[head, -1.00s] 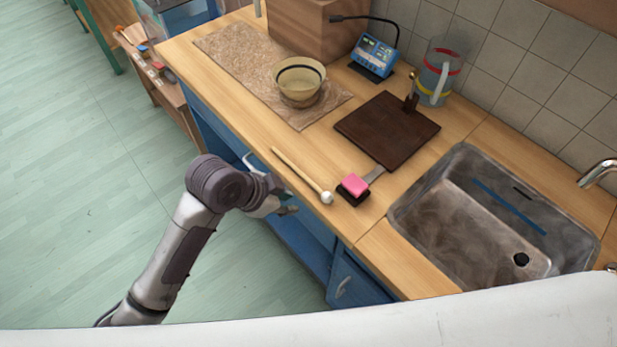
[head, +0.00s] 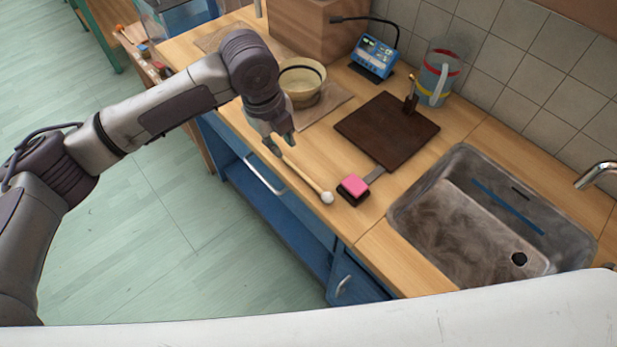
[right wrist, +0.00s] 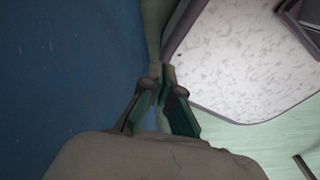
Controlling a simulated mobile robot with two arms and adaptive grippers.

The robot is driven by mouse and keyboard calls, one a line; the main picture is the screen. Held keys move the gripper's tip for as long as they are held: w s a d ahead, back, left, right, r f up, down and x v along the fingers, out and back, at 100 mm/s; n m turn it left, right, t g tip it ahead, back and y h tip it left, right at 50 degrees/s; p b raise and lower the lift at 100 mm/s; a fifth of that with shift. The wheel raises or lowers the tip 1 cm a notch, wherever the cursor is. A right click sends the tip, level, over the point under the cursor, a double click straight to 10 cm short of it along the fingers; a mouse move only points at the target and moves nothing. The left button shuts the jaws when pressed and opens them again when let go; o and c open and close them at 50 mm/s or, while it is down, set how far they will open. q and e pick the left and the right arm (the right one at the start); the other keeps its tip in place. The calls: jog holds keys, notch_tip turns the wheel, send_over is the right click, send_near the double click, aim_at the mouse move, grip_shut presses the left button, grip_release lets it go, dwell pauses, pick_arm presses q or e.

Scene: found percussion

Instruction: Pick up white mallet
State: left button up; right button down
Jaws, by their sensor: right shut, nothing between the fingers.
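The white mallet (head: 308,182) lies on the wooden counter near its front edge, with a round white head at the lower right and a thin light wooden handle. My left gripper (head: 283,146) is over the far end of the handle and points down, its fingers apart. It hides that end, and I cannot tell whether it touches the handle. My right gripper (right wrist: 166,72) shows in the right wrist view, shut and empty, away from the mallet.
A pink-topped block (head: 354,187) lies close right of the mallet head. A dark board (head: 388,130), a bowl (head: 302,82), a blue device (head: 374,56) and a clear jug (head: 437,75) stand behind. A metal sink (head: 470,225) is at right. A blue cabinet (head: 285,215) is below.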

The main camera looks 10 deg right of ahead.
aim_at(294, 167)
pick_arm(q)
jog(key=f, duration=0.3)
jog(key=shift+w+d+f, duration=0.2)
jog(key=shift+d+f, duration=0.1)
jog(key=f, duration=0.2)
jog(key=d+f+p, duration=0.1)
jog(key=f, duration=0.1)
jog(key=shift+w+d+f, duration=0.15)
jog(key=shift+w+f, duration=0.05)
jog(key=shift+f, duration=0.45)
jog(key=shift+c, duration=0.2)
grip_shut()
